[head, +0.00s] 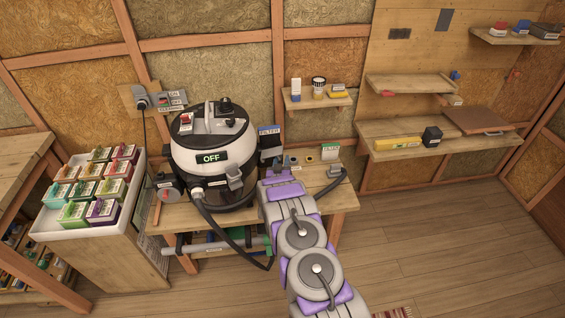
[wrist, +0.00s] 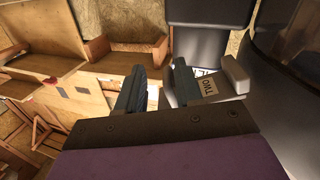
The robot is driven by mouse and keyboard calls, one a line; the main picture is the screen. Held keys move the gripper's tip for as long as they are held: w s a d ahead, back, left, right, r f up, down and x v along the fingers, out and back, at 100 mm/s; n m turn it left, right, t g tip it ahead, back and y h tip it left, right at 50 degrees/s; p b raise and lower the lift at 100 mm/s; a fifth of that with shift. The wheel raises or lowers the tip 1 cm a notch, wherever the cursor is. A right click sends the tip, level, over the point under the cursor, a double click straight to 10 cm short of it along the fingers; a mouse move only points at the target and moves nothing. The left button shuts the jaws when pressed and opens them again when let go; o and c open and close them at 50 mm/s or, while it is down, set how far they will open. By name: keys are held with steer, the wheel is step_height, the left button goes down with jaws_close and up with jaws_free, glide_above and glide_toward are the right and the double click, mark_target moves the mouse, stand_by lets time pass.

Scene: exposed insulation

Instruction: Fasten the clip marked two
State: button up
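The clip marked TWO (wrist: 236,76) shows in the wrist view, a grey latch with a "TWO" label (wrist: 207,86) beside it, on the side of the dark drum. My gripper (wrist: 158,80) has its two dark fingers apart with a gap between them. The right finger is close to the labelled part; whether it touches I cannot tell. In the head view the black and white vacuum (head: 215,155) stands on a wooden bench, its display reading OFF. Another grey clip (head: 234,176) shows on its front.
A black hose (head: 215,232) loops below the bench. A white tray of coloured boxes (head: 62,228) stands at left. Wall shelves (head: 405,151) hold small items at right.

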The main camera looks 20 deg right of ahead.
steer(key=shift+a+r, duration=0.2)
steer(key=shift+a, duration=0.95)
steer(key=shift+c, duration=1.4)
steer(key=shift+a, duration=0.1)
steer(key=shift+c, duration=1.6)
steer(key=shift+s+d, duration=0.1)
steer(key=shift+d, duration=0.7)
jaws_close()
steer(key=shift+a+f, duration=0.1)
steer(key=shift+a, duration=0.3)
steer(key=shift+d+n, duration=0.2)
steer(key=shift+n, duration=0.1)
